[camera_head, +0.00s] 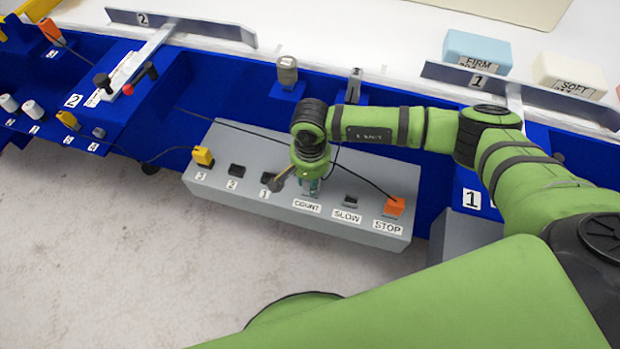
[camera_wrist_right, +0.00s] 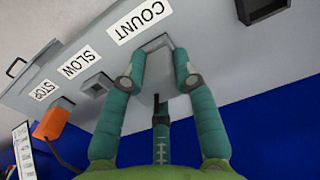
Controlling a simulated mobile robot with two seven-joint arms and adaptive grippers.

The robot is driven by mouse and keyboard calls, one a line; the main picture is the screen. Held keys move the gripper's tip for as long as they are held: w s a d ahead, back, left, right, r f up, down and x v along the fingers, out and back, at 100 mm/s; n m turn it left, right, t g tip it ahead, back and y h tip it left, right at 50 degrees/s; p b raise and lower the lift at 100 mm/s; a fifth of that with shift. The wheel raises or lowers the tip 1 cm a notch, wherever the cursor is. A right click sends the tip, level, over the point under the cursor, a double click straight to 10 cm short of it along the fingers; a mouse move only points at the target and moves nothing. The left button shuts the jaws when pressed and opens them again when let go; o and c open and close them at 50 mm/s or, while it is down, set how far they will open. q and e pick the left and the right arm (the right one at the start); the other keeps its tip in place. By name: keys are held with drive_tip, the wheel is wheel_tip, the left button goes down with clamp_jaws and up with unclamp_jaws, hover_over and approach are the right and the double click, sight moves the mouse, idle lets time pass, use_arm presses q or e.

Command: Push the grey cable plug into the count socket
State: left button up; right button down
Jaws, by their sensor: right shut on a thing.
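My right gripper (camera_head: 310,188) is over the COUNT position of the grey panel (camera_head: 330,222), just behind the COUNT label (camera_head: 306,206). The plug's dark cable end points back toward the palm. The plug's far end is at the rim of the COUNT socket (camera_wrist_right: 157,43); I cannot tell how deep it sits. In the head view the gripper hides most of the plug and socket. My left gripper is not in view.
An orange plug (camera_head: 395,206) sits at STOP, with a dark cable passing near my right wrist. The SLOW socket (camera_head: 350,201) and sockets 1 (camera_head: 268,178) and 2 (camera_head: 237,170) look empty. A yellow plug (camera_head: 203,156) is at 3. Foam blocks lie on the white table behind.

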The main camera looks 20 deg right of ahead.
drive_tip(key=shift+f+b, duration=0.35)
drive_tip(key=shift+f, duration=0.05)
drive_tip(key=c, duration=0.9)
unclamp_jaws()
drive_tip(key=shift+r, duration=0.1)
drive_tip(key=shift+r+p, duration=1.8)
drive_tip(key=shift+r, duration=1.2)
wheel_tip(320, 180, up, 12)
